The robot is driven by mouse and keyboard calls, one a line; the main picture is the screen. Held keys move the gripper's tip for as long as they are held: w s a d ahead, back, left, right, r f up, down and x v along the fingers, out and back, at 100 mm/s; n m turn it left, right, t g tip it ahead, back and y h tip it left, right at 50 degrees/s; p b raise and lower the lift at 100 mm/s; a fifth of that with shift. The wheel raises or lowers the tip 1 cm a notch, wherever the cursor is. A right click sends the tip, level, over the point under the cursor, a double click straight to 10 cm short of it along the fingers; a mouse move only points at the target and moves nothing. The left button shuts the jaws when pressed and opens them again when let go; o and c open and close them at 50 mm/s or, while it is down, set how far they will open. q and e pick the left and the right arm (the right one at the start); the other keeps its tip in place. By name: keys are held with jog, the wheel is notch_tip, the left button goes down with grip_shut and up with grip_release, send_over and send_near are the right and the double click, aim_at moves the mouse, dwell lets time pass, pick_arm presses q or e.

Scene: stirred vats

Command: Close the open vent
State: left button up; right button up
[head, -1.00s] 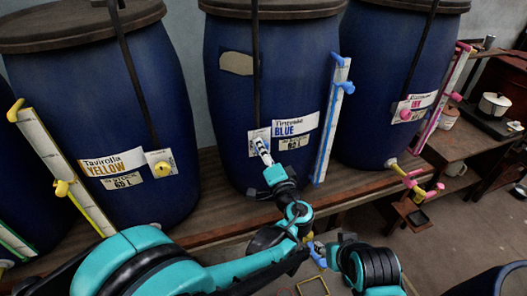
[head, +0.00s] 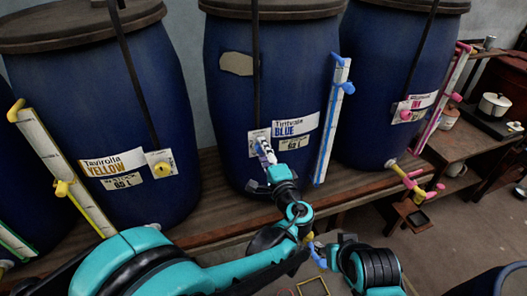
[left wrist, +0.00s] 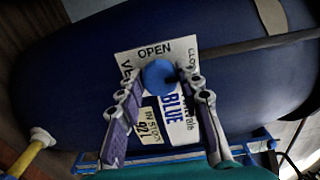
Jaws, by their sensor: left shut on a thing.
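The middle blue vat (head: 228,98) carries a white "Tintvale BLUE" label (head: 295,127) and a vent plate (head: 258,137) on its front. In the left wrist view the plate (left wrist: 128,62) reads "OPEN", with part of "CLO..." beside it, around a round blue vent knob (left wrist: 160,74). My left gripper (head: 264,148) reaches the plate from below. In the left wrist view its two purple-grey fingers (left wrist: 160,85) are shut on the knob, one at each side. The knob's exact setting cannot be read.
A similar vat labelled YELLOW (head: 85,110) stands to the left and a pink-marked vat (head: 385,80) to the right, on a wooden bench (head: 225,212). A blue-fitted level gauge (head: 333,120) stands right beside the middle vat. A side table (head: 450,143) is farther right.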

pick_arm(q)
jog(key=o, duration=1.2)
jog(key=shift+w, duration=0.15)
jog(key=shift+c, duration=0.2)
